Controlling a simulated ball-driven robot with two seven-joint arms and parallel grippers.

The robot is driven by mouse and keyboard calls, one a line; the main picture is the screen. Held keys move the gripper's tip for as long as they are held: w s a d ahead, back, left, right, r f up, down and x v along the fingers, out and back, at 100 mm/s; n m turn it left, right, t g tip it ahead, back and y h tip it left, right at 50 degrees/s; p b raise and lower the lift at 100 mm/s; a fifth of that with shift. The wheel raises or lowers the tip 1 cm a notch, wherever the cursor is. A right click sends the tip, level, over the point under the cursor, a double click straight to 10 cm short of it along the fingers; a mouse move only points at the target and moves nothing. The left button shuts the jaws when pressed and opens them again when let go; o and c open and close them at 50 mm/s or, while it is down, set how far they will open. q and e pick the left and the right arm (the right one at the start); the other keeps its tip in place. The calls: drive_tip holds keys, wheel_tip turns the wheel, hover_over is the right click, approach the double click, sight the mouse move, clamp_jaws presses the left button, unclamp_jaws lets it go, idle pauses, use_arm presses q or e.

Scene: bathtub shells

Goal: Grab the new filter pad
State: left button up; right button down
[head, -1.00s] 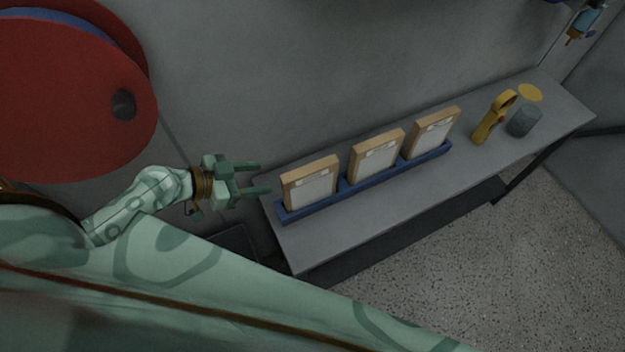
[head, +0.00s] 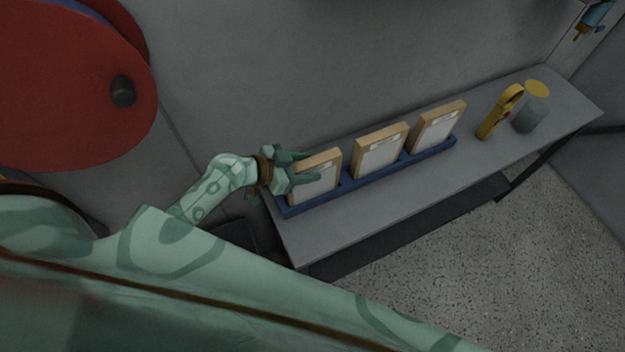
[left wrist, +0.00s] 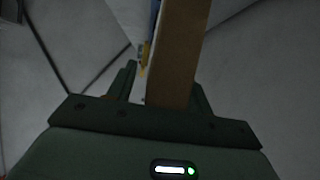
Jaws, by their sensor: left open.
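Three filter pads with tan frames and pale faces stand upright in a row in a blue rack (head: 360,182) on a grey bench. They are the left pad (head: 317,186), the middle pad (head: 378,153) and the right pad (head: 437,128). My left gripper (head: 307,166) is open at the left pad, with its fingers on either side of the pad's left end. In the left wrist view the pad's tan edge (left wrist: 175,55) stands between the open fingers, closer to the right one. My right gripper is not in view.
On the bench (head: 345,222), to the right of the rack, are a yellow handheld tool (head: 498,112), a grey cylinder (head: 529,115) and a yellow disc (head: 537,89). A large red disc (head: 60,95) is at upper left. The bench front is clear.

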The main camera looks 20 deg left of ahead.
use_arm(q)
clamp_jaws()
drive_tip(key=shift+r, duration=0.2)
